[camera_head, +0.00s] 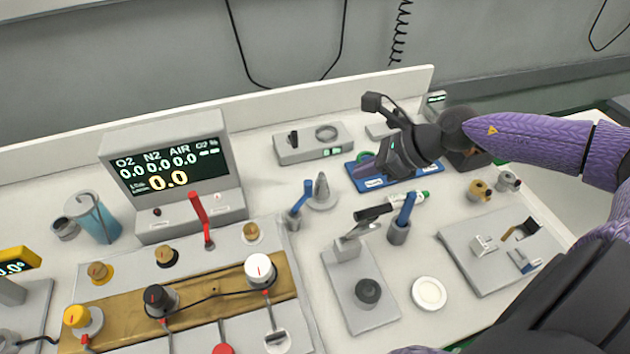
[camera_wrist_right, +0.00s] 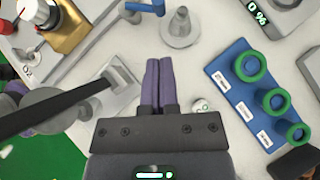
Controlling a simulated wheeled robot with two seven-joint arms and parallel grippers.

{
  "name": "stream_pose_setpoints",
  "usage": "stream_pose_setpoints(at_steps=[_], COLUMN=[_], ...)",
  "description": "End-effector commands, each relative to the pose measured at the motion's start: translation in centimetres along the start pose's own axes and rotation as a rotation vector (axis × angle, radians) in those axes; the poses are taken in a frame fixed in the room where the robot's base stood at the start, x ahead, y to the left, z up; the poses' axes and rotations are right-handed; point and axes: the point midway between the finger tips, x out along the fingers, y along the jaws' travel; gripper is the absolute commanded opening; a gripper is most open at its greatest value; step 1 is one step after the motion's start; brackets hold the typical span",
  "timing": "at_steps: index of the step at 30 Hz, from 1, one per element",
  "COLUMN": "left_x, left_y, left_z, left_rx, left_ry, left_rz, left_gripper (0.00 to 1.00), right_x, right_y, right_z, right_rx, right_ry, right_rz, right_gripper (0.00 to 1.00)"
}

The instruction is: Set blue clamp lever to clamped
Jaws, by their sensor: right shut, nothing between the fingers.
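Two blue upright levers stand on the bench in the head view. One blue lever (camera_head: 304,197) rises from a small grey base left of a grey cone; a blue lever end also shows at the top of the right wrist view (camera_wrist_right: 148,7). The other blue lever (camera_head: 406,209) stands in a grey cylinder to the right. I cannot tell which is the clamp lever. My right gripper (camera_head: 364,169) is shut and empty, right of the cone and by the blue tray. Its purple fingers lie together in the wrist view (camera_wrist_right: 160,78). My left gripper is out of view.
The grey cone (camera_head: 321,190) stands close to the left blue lever. A black-handled lever (camera_head: 374,212) rises between the blue levers. The blue tray (camera_wrist_right: 238,105) carries green rings. A monitor (camera_head: 172,170) and a red lever (camera_head: 200,208) stand left.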

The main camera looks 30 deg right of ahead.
Motion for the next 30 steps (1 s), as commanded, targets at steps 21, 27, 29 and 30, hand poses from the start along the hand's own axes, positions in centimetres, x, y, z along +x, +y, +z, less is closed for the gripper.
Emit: stream_pose_setpoints(at_steps=[21,27,29,30], left_x=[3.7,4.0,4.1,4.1], left_y=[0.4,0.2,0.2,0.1], left_z=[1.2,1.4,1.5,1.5], left_rx=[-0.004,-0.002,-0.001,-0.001], left_ry=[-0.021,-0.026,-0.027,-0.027], left_rz=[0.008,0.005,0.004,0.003], left_gripper=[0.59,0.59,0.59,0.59], right_x=[7.7,9.7,9.9,10.0], right_y=[0.0,0.0,0.0,0.0], right_z=[0.1,0.1,0.1,0.1], right_rx=[0.002,0.001,0.0,0.0], right_ry=[-0.006,-0.003,-0.002,-0.002], right_rz=[0.002,0.001,0.001,0.001], right_gripper=[0.0,0.0,0.0,0.0])
